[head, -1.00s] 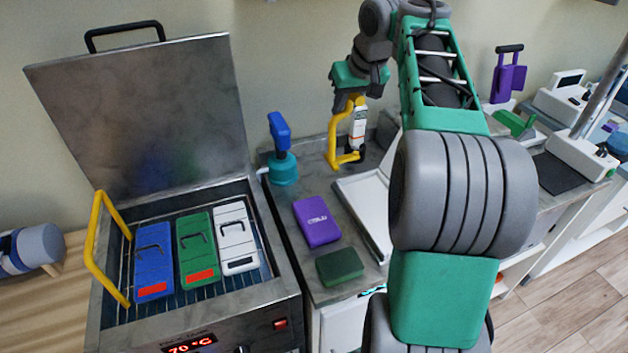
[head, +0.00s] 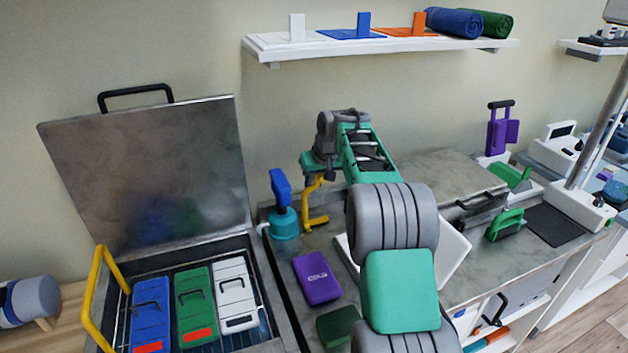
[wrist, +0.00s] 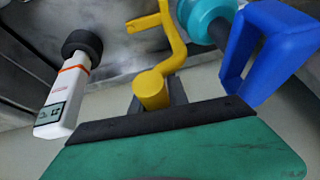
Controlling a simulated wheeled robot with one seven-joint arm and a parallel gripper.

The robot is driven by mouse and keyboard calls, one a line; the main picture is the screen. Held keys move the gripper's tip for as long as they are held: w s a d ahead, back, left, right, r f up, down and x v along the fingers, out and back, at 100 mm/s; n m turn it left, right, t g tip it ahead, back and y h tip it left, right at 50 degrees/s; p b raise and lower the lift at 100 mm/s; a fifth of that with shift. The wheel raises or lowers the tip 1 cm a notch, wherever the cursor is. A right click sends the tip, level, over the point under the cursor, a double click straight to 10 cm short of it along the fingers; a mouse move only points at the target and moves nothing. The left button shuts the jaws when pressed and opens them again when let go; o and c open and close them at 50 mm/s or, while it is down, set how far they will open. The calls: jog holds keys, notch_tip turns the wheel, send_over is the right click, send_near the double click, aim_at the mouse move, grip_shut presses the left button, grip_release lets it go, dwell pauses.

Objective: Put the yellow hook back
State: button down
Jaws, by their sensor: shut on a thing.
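My gripper (head: 317,177) is shut on the yellow hook (head: 308,212), which hangs down from it with its bent foot at or just over the grey counter (head: 345,212). In the wrist view the hook (wrist: 172,45) has its round end between the jaws (wrist: 155,105) and its shaft runs off toward the top. I cannot tell whether the foot touches the counter. A teal pump bottle with a blue head (head: 283,210) stands just left of the hook. It also shows at the right of the wrist view (wrist: 208,18).
An open steel heater (head: 280,325) with blue, green and white packs stands at left, a yellow bar on its side. A purple box (head: 317,277) and dark green block (head: 338,325) lie on the counter. A shelf (head: 390,46) hangs above.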

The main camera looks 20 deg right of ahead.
jog(key=c, duration=1.3)
grip_release()
jog(key=shift+r, duration=0.1)
